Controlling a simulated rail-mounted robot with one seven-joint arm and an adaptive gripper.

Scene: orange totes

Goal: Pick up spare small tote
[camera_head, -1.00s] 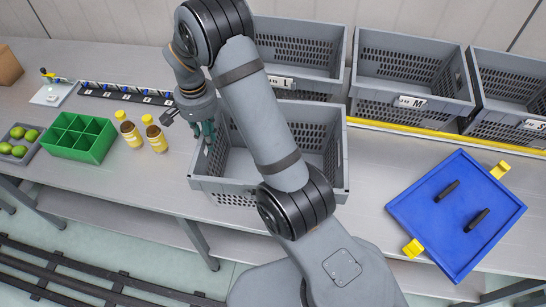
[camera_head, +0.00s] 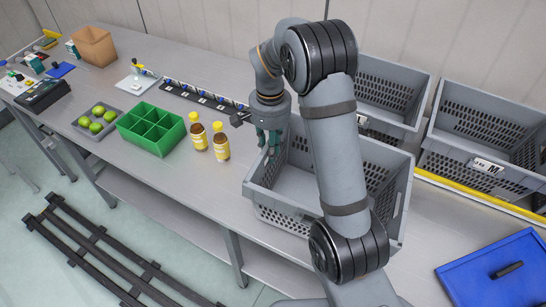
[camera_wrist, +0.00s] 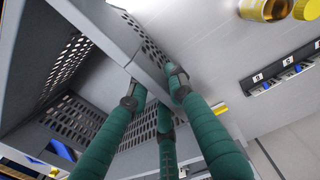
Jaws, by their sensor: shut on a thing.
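The grey tote (camera_head: 290,213) with slotted walls sits at the front of the metal table in the head view, and I take it to be the spare small tote. It is empty where its inside shows. My gripper (camera_head: 270,148), with green fingers, reaches down at the tote's left wall. In the wrist view, the fingers (camera_wrist: 150,88) straddle the tote's wall (camera_wrist: 133,45) and are shut on its rim. My arm hides part of the tote's middle and back. I cannot tell whether its base is lifted off the table.
Two yellow-capped bottles (camera_head: 220,147) stand close left of the tote. Beyond them are a green divided box (camera_head: 152,140) and a tray of green fruit (camera_head: 76,125). Grey totes (camera_head: 462,135) stand behind a yellow rail (camera_head: 480,193). A blue board (camera_head: 490,275) lies at the right.

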